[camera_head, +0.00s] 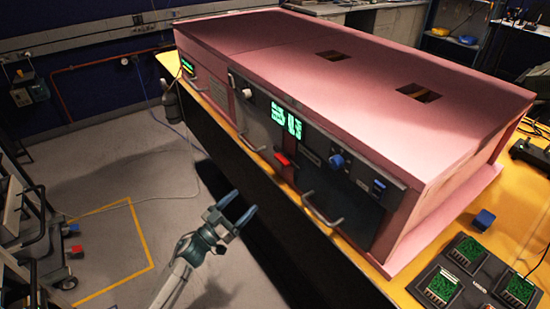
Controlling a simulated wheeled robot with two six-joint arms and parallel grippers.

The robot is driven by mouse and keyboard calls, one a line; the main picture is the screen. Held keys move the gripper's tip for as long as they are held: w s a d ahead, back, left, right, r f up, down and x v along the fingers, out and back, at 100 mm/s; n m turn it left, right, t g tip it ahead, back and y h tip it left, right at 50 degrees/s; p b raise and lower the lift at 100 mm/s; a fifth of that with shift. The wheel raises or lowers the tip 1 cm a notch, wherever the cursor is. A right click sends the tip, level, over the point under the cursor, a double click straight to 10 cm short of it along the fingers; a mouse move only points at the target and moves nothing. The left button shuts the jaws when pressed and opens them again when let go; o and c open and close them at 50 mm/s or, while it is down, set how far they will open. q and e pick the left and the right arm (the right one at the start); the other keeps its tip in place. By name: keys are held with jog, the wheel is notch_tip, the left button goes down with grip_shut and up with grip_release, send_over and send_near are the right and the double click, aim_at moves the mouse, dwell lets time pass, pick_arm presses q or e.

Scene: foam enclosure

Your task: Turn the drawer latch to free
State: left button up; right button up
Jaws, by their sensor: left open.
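A pink foam enclosure (270,45) stands on the yellow bench, its dark front panel facing my arm. The panel bears a red latch-like piece (282,159), a blue knob (338,161) and a pale knob (247,93). I cannot tell for sure which of these is the drawer latch, nor its turned position. Curved handles show on the front, one low at the right (322,212) and one at the left (250,143). My left gripper (244,202) is open and empty, in front of and below the panel, apart from it. My right gripper is not in view.
Green circuit boards in black holders (468,250) and a blue block (484,220) sit on the yellow bench (520,215) at the right. A dark cylinder (170,100) stands beyond the bench's left end.

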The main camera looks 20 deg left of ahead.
aim_at(279, 161)
pick_arm(q)
notch_tip(279, 161, up, 8)
jog(key=d+m+g+h, duration=0.1)
jog(key=d+m+h, duration=0.2)
jog(key=h, duration=0.1)
jog(key=p+x, duration=0.1)
jog(key=x, duration=0.2)
jog(key=p+x, duration=0.2)
jog(key=x, duration=0.1)
jog(key=p+x, duration=0.1)
jog(key=x, duration=0.2)
jog(key=shift+a+r, duration=0.1)
jog(key=shift+r, duration=0.2)
jog(key=shift+w+d+r, duration=0.1)
jog(key=shift+w+d, duration=0.15)
jog(key=shift+d, duration=0.05)
jog(key=c, duration=1)
